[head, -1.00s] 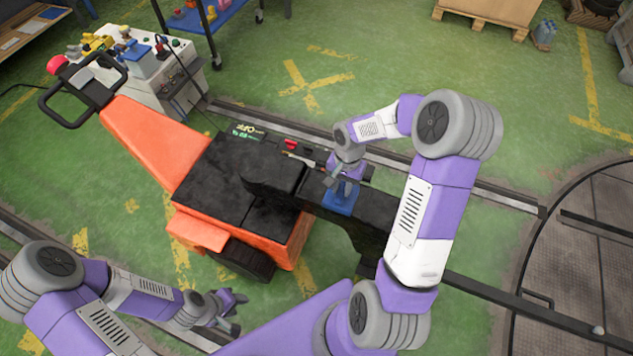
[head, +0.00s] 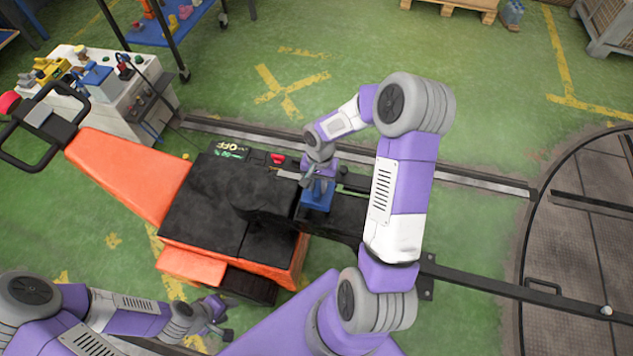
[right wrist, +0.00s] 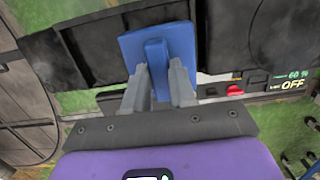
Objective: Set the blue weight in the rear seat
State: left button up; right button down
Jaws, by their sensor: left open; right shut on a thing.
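The blue weight (head: 316,200) is a square blue block with a raised grip rib. My right gripper (head: 319,181) is shut on that rib, over the black arm beside the orange machine's black deck. In the right wrist view, the weight (right wrist: 183,42) sits between the fingers (right wrist: 158,82), over the black surface. I cannot tell whether it touches that surface. The rear seat cannot be clearly made out; black parts (head: 275,208) lie just left of the weight. My left gripper (head: 222,317) is open and empty at the lower left, apart from the machine.
The orange machine (head: 130,172) has a handlebar at far left and a red button (head: 277,159) behind the weight. A white cart (head: 115,105) with tools stands at upper left. Rails run to the round turntable (head: 575,260) at right.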

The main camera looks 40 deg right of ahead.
aim_at(318, 193)
jog(key=shift+w+f+b, duration=0.1)
jog(key=shift+f+b, duration=0.7)
jog(key=shift+f, duration=1.75)
jog(key=shift+f, duration=0.15)
jog(key=c, duration=0.9)
grip_release()
